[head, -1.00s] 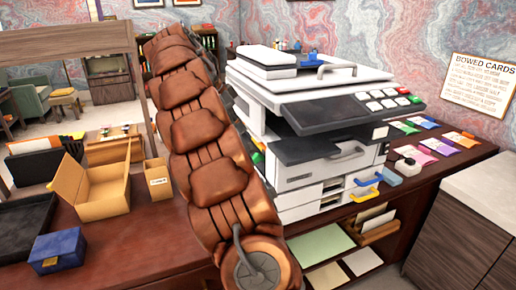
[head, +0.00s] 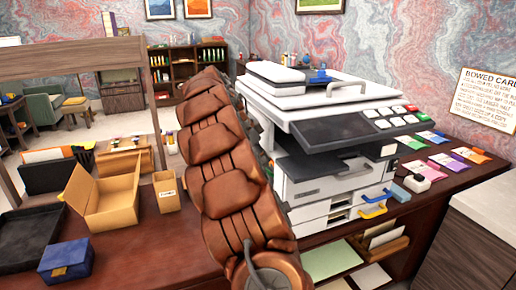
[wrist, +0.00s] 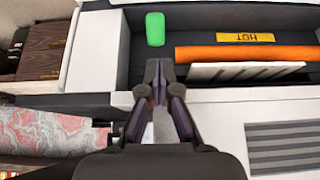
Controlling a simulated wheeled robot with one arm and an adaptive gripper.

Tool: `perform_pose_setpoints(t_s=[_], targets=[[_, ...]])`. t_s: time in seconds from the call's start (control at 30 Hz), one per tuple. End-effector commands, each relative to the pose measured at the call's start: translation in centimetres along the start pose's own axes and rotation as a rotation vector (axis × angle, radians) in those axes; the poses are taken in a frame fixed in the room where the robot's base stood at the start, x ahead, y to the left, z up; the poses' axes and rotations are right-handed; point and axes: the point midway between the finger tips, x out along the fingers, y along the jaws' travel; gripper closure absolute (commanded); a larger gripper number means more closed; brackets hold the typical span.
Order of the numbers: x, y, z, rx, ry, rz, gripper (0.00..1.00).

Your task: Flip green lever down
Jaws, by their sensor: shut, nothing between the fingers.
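The green lever (wrist: 155,29) shows in the wrist view as a rounded green tab in a dark recess of the copier, near the top and left of centre. My gripper (wrist: 158,70) is shut and empty, with its tips just below the lever in the picture. A small dark gap shows between tips and lever; I cannot tell the depth between them. The copier (head: 325,190) stands on the desk in the head view. There my own arm hides its left side, and neither the lever nor my gripper shows.
Beside the lever in the recess are an orange roller (wrist: 250,54), a yellow "HOT" label (wrist: 245,37) and a white ribbed flap (wrist: 245,70). A cardboard box (head: 105,195) and a blue box (head: 66,258) sit on the desk left of my arm. Coloured packets (head: 447,160) lie right of the copier.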

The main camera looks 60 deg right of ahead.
Motion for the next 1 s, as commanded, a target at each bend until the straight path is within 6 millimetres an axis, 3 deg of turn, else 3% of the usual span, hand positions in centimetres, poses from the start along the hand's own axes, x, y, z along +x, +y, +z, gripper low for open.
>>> perform_pose_setpoints(t_s=[0.3, 1.0], targets=[[2.2, 0.1, 0.0, -0.001, -0.002, 0.002, 1.00], [2.3, 0.0, 0.6, -0.001, 0.048, 0.000, 1.00]])
